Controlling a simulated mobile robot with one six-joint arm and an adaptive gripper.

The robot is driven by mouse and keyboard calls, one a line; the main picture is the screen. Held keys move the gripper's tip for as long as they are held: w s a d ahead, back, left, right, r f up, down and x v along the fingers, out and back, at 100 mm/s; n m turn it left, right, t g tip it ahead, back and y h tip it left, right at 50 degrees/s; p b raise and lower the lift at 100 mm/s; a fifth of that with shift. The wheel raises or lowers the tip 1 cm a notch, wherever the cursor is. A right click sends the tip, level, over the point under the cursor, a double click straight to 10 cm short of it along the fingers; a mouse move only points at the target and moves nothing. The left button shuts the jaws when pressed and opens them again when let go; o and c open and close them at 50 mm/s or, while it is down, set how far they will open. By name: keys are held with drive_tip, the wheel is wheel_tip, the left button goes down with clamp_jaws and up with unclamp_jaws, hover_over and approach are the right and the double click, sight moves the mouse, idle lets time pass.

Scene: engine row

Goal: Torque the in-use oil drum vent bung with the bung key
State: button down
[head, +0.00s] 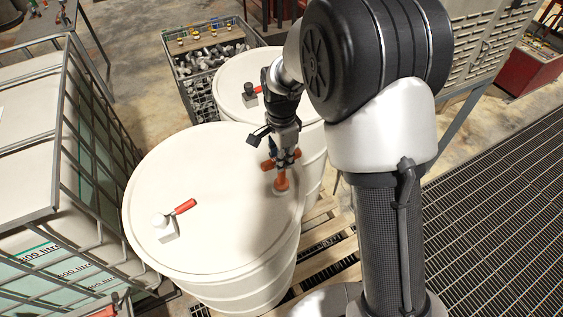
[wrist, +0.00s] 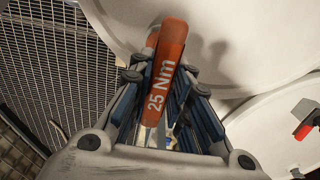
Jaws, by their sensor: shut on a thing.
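My gripper (head: 284,156) is shut on the bung key, an orange tool (head: 282,181), above the right part of the nearer white drum's lid (head: 225,245). The key's lower end meets or nearly meets the lid close to the rim; I cannot tell whether it is seated. The vent bung is hidden or too small to make out beneath it. In the wrist view, the orange key (wrist: 166,70), marked "25 Nm", stands between the fingers of my gripper (wrist: 160,88). A pale tap with a red handle (head: 183,207) is on the left of the same lid.
A second white drum (head: 238,77) with a red-handled tap stands close behind. A caged white tank (head: 30,150) is on the left. A crate of metal parts (head: 185,85) is at the back. Floor grating (head: 500,220) lies on the right. Wooden pallet slats (head: 335,250) show beside the drums.

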drive_tip(key=m, duration=0.2)
drive_tip(key=shift+s+f+m, duration=0.1)
drive_tip(key=shift+m, duration=0.2)
drive_tip(key=shift+r+p, duration=1.9)
drive_tip(key=shift+r, duration=0.95)
drive_tip(key=shift+w, duration=0.2)
